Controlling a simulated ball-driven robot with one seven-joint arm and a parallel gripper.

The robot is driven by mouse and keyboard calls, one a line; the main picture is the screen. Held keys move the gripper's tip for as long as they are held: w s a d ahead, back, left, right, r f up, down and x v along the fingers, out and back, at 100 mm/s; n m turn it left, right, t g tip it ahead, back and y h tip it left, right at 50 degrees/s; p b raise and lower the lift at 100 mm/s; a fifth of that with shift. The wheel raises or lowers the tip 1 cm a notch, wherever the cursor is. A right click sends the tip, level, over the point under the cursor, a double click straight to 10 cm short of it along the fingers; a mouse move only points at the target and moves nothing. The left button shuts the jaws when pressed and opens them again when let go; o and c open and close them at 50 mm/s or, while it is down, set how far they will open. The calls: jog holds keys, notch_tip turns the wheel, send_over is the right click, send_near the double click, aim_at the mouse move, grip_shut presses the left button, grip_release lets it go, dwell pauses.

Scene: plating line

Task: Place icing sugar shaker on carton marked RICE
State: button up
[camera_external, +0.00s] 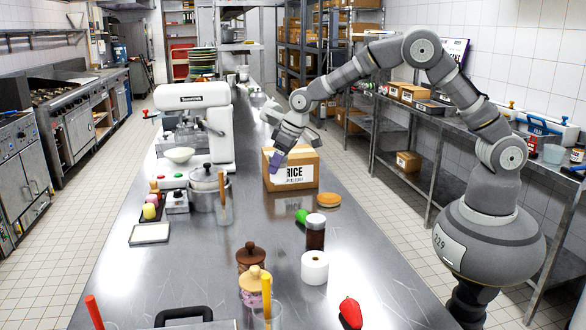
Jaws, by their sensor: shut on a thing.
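The carton marked RICE (291,180) is a brown cardboard box with a white label, standing upright on the steel table. My gripper (280,153) points down at the carton's upper left part and is shut on a small purplish thing (278,161). It is too small to tell for certain that this is the icing sugar shaker. It overlaps the carton's top left edge in the picture; I cannot tell whether it touches the carton. The carton's top is partly hidden by my gripper and wrist.
The steel table (200,275) has bare room left of the carton. A stand mixer (220,125) and a steel pot (208,190) stand to the left.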

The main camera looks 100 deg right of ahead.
jog(key=s+d+r+m+p, duration=0.15)
jog(key=s+d, duration=0.25)
jog(key=s, duration=0.4)
jog(key=s+d+r+m+h+p, duration=0.1)
jog(key=s+d+r, duration=0.15)
jog(key=s, duration=0.45)
jog(key=s+d+r+m+p, duration=0.1)
jog(key=s+d, duration=0.3)
jog(key=s, duration=0.4)
jog(key=shift+g, duration=0.4)
jog(key=shift+w+d+f+b, duration=0.2)
jog(key=shift+w+d+f, duration=0.7)
jog(key=shift+w+d, duration=0.95)
jog(key=shift+w+d+f+b, duration=0.15)
jog(key=shift+w+d+f, duration=0.8)
jog(key=shift+w+d, duration=0.9)
jog(key=shift+w+d+f+b, duration=0.2)
jog(key=shift+w+d+f, duration=0.7)
jog(key=shift+w+d, duration=0.95)
jog(key=shift+s+d, duration=0.2)
jog(key=shift+s, duration=0.1)
jog(key=shift+f, duration=0.15)
jog(key=o, duration=1.2)
jog(key=shift+c, duration=0.2)
